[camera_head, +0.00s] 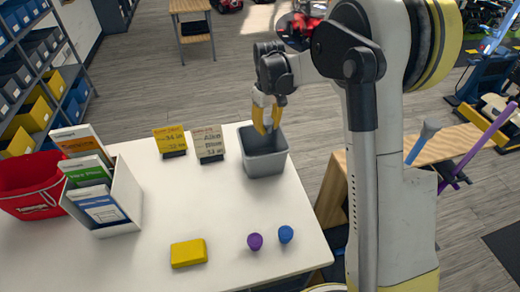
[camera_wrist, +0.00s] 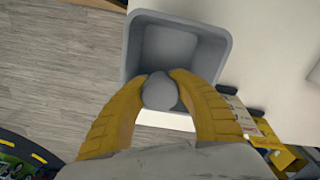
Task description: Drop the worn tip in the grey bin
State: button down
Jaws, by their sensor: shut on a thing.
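My gripper (camera_head: 266,117) is above the grey bin (camera_head: 264,164), which stands at the right back of the white table. In the wrist view, the yellow fingers of my gripper (camera_wrist: 159,92) are shut on a small grey rounded thing, which looks like the worn tip (camera_wrist: 160,93). It is in front of the opening of the grey bin (camera_wrist: 222,60), near the rim on my side. The bin's inside looks empty where it shows. In the head view the tip is hidden by the fingers.
A purple tip (camera_head: 255,241), a blue tip (camera_head: 286,234) and a yellow block (camera_head: 189,253) lie at the table's front. Two label cards, one yellow (camera_head: 170,140) and one beige (camera_head: 208,143), stand left of the bin. A white booklet holder (camera_head: 122,205) and red basket (camera_head: 30,187) are farther left.

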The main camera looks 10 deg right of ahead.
notch_tip(320, 180, down, 5)
jog(key=shift+r+b, duration=0.2)
jog(key=shift+b, duration=0.9)
jog(key=c, duration=1.1)
grip_release()
jog(key=shift+o, duration=0.2)
jog(key=shift+r, duration=0.2)
notch_tip(320, 180, up, 12)
jog(key=shift+f, duration=0.1)
